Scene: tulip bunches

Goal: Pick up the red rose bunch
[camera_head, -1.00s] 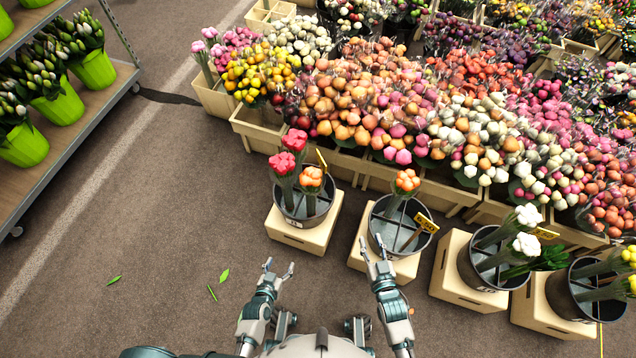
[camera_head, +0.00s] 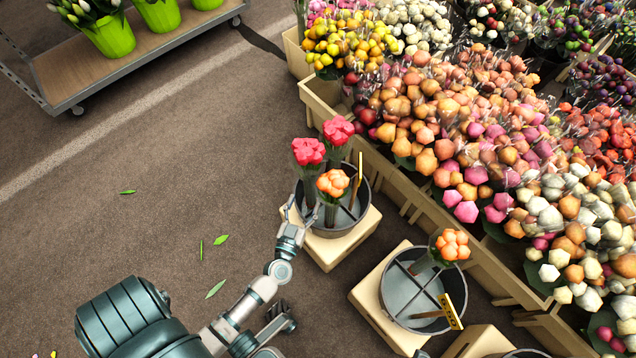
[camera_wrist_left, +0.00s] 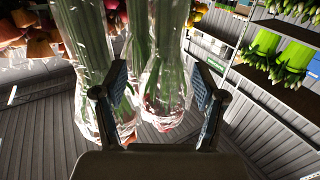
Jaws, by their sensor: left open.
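Two red bunches (camera_head: 308,151) (camera_head: 338,130) stand in a round dark divided bucket (camera_head: 362,212), beside an orange bunch (camera_head: 333,184). My left gripper (camera_head: 298,212) is at the bucket's near left rim, below the red heads. In the left wrist view the left gripper (camera_wrist_left: 163,88) has its fingers apart. Wrapped green stems (camera_wrist_left: 168,65) show between and beyond the fingers, and another wrapped bundle (camera_wrist_left: 85,45) stands to the left.
The bucket stands on a beige block (camera_head: 340,250). A second bucket (camera_head: 412,300) holds an orange bunch (camera_head: 450,246) and a yellow tag. Crates of flowers (camera_head: 480,130) fill the right. A shelf cart (camera_head: 150,60) is at upper left; the floor between is mostly clear.

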